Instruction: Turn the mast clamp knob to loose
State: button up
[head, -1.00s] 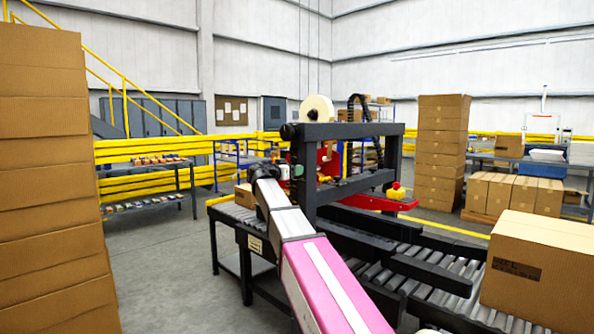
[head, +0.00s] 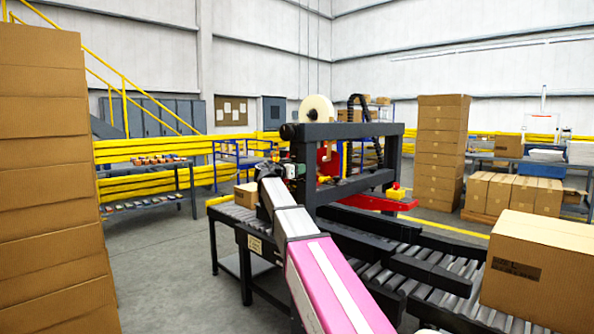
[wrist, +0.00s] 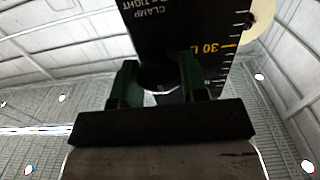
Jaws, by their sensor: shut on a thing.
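The dark mast clamp knob (wrist: 158,73) shows in the wrist view at the foot of a black mast plate (wrist: 185,35). The plate carries upside-down-looking white words, including CLAMP and TIGHT, and a scale marked 30. My gripper (wrist: 161,82) has green fingers on both sides of the knob and is shut on it. The knob's exact turn angle is too dark to read. In the head view my arm reaches to the left post of the black machine frame (head: 345,131), and my own wrist hides the knob there.
A roller conveyor (head: 440,275) runs through the frame, with a large carton (head: 535,275) at right. A tall carton stack (head: 50,180) stands close at left. A red arm (head: 365,201) juts from the machine. Grey floor is open at left of the conveyor.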

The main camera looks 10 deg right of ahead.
jog(key=shift+n, duration=0.3)
jog(key=n, duration=0.3)
jog(key=shift+n, duration=0.4)
jog(key=n, duration=0.4)
jog(key=shift+w+a+f+n, duration=0.1)
jog(key=shift+n, duration=0.2)
jog(key=n, duration=0.8)
jog(key=shift+f+n, duration=0.1)
jog(key=shift+n, duration=0.2)
jog(key=o, duration=0.9)
